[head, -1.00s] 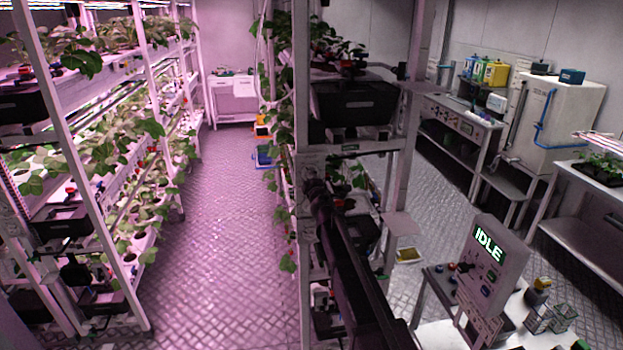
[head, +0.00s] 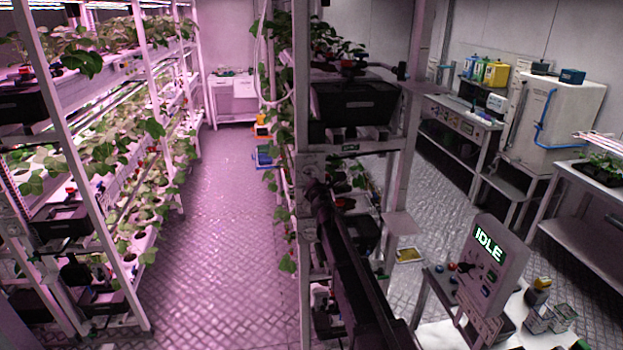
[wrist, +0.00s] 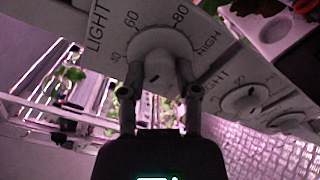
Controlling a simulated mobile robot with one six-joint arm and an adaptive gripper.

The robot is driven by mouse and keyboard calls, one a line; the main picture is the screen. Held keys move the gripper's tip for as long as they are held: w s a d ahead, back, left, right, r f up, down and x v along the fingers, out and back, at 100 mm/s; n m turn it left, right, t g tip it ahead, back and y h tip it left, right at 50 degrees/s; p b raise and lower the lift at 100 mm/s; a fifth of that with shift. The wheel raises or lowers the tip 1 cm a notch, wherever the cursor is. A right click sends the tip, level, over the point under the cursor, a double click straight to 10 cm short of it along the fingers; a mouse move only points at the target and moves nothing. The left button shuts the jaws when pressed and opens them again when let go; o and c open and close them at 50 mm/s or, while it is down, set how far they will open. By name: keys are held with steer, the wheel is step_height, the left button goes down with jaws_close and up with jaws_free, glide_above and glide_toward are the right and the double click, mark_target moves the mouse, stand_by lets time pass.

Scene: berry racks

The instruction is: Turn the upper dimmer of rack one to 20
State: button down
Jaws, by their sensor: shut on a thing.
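The light dimmer (wrist: 150,42) shows in the wrist view as a pale round knob on a white panel, with "LIGHT", "60", "80" and "HIGH" printed around it. A smaller number at its left is hard to read. My gripper (wrist: 160,88) is shut on the knob's grip, one finger on each side. A small dark mark shows on the knob, but I cannot tell which value it points to. The fingers hide the knob's lower sides. In the head view, my dark arm reaches up to the near post of the middle rack (head: 302,110), and the knob cannot be made out.
A second dial (wrist: 240,97) sits on the panel at the lower right in the wrist view, with another beyond it. In the head view, a planted rack (head: 100,195) stands left of a clear aisle (head: 215,230). A control box reading "IDLE" (head: 490,245) stands at right.

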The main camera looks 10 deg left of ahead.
steer(key=shift+w+n, duration=0.1)
steer(key=shift+n, duration=0.2)
steer(key=shift+c, duration=1.7)
jaws_free()
steer(key=v, duration=1.2)
